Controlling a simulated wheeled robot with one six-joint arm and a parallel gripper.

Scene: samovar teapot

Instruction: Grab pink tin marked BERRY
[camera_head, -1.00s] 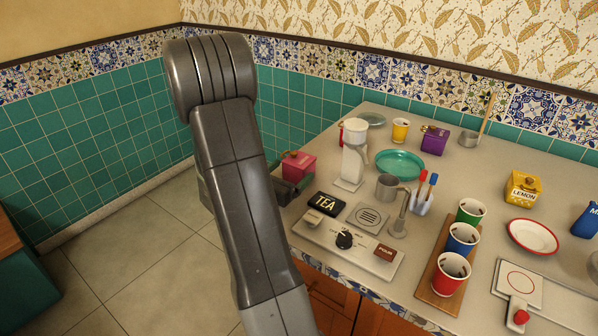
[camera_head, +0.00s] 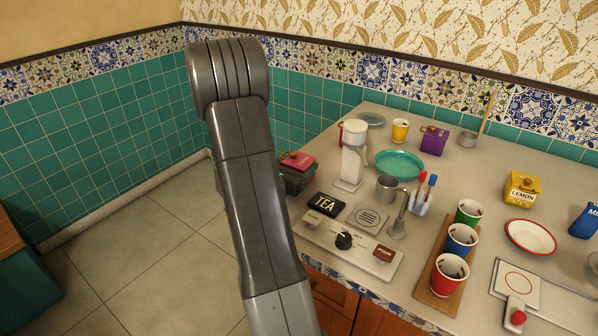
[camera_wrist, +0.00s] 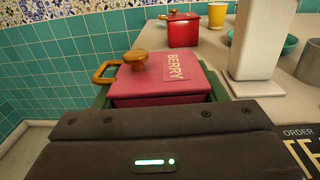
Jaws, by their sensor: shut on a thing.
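The pink tin marked BERRY (camera_wrist: 160,80) fills the middle of the wrist view, with a round wooden knob on its lid and a wooden handle at its left. My gripper (camera_wrist: 163,97) is shut on the tin, its dark green fingers along the tin's sides. In the head view the tin's pink lid (camera_head: 298,160) shows at the left end of the counter, above my gripper (camera_head: 297,180), which hides most of its body. I cannot tell whether the tin touches the counter.
A white dispenser (camera_head: 352,155) stands just right of the tin, with a red tin (camera_wrist: 183,30) behind. A black TEA box (camera_head: 326,204) and a control panel (camera_head: 346,240) lie nearer the front edge. A teal plate (camera_head: 399,164) and cups (camera_head: 461,238) stand farther right.

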